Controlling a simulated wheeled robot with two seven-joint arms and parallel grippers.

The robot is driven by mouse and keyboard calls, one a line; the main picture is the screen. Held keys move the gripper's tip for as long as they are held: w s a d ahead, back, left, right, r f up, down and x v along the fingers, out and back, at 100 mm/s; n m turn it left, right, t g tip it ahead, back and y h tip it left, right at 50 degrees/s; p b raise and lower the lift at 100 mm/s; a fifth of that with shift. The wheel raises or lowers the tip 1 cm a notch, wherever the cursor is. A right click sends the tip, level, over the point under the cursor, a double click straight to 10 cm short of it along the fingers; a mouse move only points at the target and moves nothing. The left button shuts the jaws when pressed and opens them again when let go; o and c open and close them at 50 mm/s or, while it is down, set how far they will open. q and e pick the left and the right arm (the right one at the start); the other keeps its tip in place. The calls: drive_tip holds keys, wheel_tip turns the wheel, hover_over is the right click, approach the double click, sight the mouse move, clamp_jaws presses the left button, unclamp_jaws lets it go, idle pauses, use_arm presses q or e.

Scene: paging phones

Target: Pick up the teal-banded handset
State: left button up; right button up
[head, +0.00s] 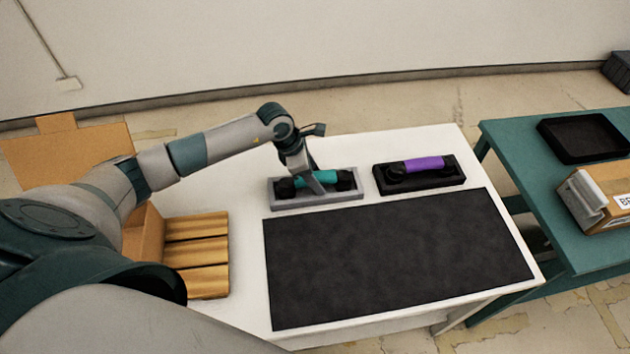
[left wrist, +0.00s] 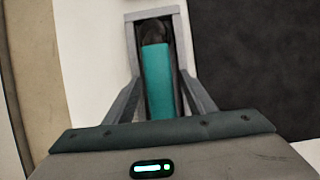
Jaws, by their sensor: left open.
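The teal-banded handset (head: 328,179) lies in a grey cradle (head: 318,201) near the back of the white table. It is black at its ends with a teal grip in the middle. My left gripper (head: 318,182) is over the handset's middle. In the left wrist view, the teal grip of the handset (left wrist: 158,82) lies between the two open fingers (left wrist: 160,100), one on each side, inside the grey cradle (left wrist: 130,40). Whether the fingers touch it cannot be told. The near end of the handset is hidden by the gripper body. My right gripper is not in view.
A purple-banded handset (head: 425,164) rests in a black cradle (head: 422,185) to the right. A dark mat (head: 395,260) covers the table's front. A box with wooden slats (head: 200,255) stands left. A teal table (head: 515,130) at right holds a black tray (head: 585,138) and a carton.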

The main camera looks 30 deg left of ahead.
use_arm(q)
drive_tip(key=shift+f+b, duration=0.2)
drive_tip(key=shift+b, duration=0.2)
idle(0.8)
clamp_jaws()
